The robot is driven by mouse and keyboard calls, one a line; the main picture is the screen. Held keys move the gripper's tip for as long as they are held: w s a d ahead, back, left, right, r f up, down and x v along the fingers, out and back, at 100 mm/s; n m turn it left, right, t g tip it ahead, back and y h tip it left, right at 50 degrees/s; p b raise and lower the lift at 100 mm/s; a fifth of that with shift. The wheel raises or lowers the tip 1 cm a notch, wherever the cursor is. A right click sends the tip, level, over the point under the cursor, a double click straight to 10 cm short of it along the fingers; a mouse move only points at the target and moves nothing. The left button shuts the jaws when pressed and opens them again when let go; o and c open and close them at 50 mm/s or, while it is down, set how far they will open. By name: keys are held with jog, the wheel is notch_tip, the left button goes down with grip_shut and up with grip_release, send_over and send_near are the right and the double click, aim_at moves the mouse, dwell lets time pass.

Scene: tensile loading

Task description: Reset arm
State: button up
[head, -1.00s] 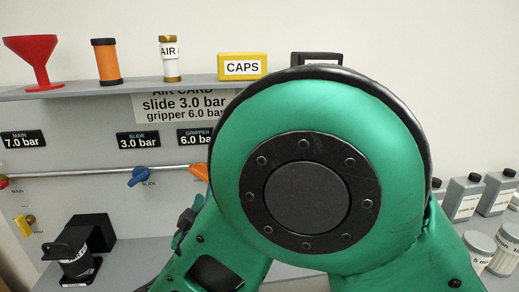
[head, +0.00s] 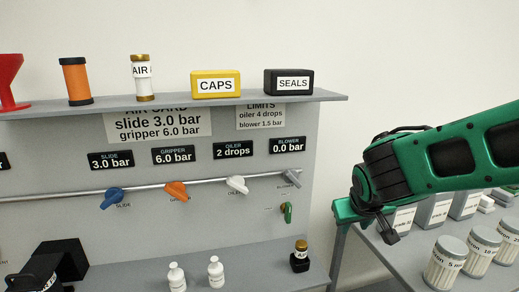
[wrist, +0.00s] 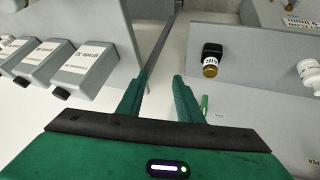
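My green arm reaches in from the right in the head view, with my gripper (head: 372,215) at its end, in front of the gap between the panel bench and the right-hand table. In the wrist view my gripper (wrist: 160,95) has its two green fingers spread apart with nothing between them. The fingers point over the gap between the two surfaces. Part of the gripper is hidden by the arm in the head view.
The air panel (head: 225,170) carries blue, orange, white and grey valve handles. A shelf (head: 180,106) above holds a yellow CAPS box (head: 216,84) and black SEALS box (head: 289,82). Small bottles (head: 216,273) stand below. Jars (head: 445,262) and grey bottles (wrist: 86,70) stand on the right table.

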jog(key=s+d+m+g, duration=0.2)
jog(key=s+d, duration=0.3)
jog(key=s, duration=0.4)
jog(key=s+d+m+g+y, duration=0.1)
jog(key=s+d+m+g, duration=0.1)
jog(key=s+d, duration=0.3)
jog(key=s+d+m+g+y, duration=0.1)
jog(key=s+d, duration=0.5)
jog(key=s, duration=0.7)
jog(key=shift+s+f+m+g, duration=0.4)
jog(key=shift+m+g, duration=0.3)
jog(key=shift+m, duration=0.4)
jog(key=shift+w, duration=0.1)
jog(key=shift+w+f, duration=0.3)
jog(key=shift+w, duration=0.3)
